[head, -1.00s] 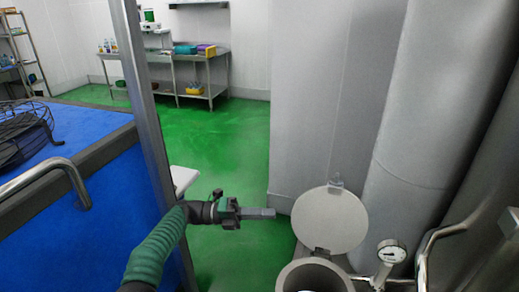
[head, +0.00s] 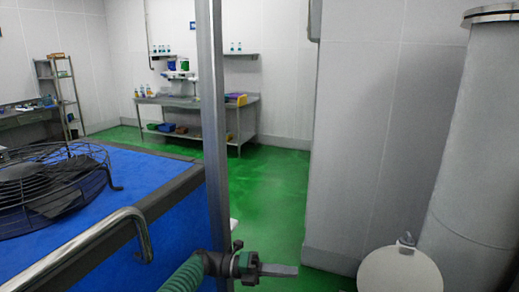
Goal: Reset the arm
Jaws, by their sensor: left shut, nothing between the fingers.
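My left arm comes in at the bottom of the head view, with a green ribbed sleeve. Its gripper (head: 279,270) points right, with the grey fingers together and nothing between them. It is just right of the grey metal post, in front of the green floor. The round pale lid (head: 400,272) is at the bottom right, apart from the gripper. My right gripper is not in view.
A blue machine (head: 150,179) with a black wire fan guard (head: 50,184) and a metal handle (head: 88,240) fills the left. A grey post (head: 213,130) stands mid-view. A steel table (head: 190,103) is at the back. Green floor (head: 265,200) lies open between.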

